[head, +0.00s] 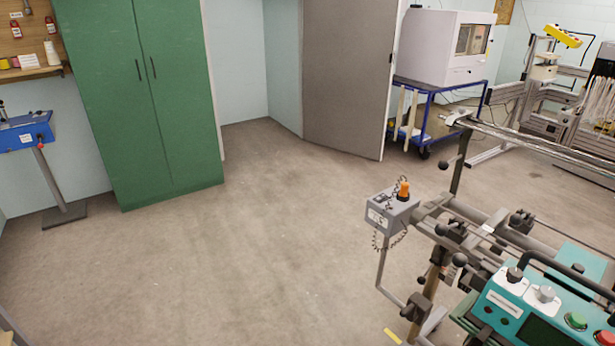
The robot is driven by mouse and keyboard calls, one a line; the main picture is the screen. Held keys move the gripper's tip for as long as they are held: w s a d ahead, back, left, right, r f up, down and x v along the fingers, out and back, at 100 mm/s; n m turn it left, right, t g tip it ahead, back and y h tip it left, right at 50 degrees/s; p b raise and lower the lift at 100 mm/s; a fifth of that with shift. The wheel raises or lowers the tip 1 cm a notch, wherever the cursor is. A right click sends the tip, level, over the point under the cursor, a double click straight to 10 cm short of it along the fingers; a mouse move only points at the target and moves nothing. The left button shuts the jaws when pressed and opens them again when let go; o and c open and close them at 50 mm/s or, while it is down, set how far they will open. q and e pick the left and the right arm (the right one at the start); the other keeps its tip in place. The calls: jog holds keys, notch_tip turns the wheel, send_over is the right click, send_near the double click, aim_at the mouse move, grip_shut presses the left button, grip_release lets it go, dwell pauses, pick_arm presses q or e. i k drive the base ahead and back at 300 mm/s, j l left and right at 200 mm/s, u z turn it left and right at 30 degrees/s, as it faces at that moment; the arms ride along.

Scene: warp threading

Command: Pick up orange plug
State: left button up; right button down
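The orange plug (404,190) stands upright in the top of a small grey box (391,209). The box is mounted at the near left corner of a metal machine frame (470,215), on the right side of the head view. A dark coiled cord hangs around the box and below it. Neither of my grippers shows in the head view.
Bare floor (250,245) fills the left and middle. A green cabinet (140,95) and a blue stand (30,132) are at the left. A teal control panel (525,305) is at the lower right. A blue cart (435,88) carries a white machine (440,50) behind.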

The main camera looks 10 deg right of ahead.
aim_at(405, 186)
jog(key=i+j+u, duration=0.25)
jog(key=i, duration=0.25)
jog(key=i+j+u, duration=0.25)
jog(key=i, duration=0.25)
jog(key=i+z, duration=0.25)
jog(key=z, duration=0.15)
jog(key=i+z, duration=0.4)
jog(key=i+j+z, duration=0.1)
jog(key=z, duration=0.3)
jog(key=i+j+z, duration=0.2)
jog(key=z, duration=0.25)
jog(key=i+j, duration=0.05)
jog(key=i, duration=0.05)
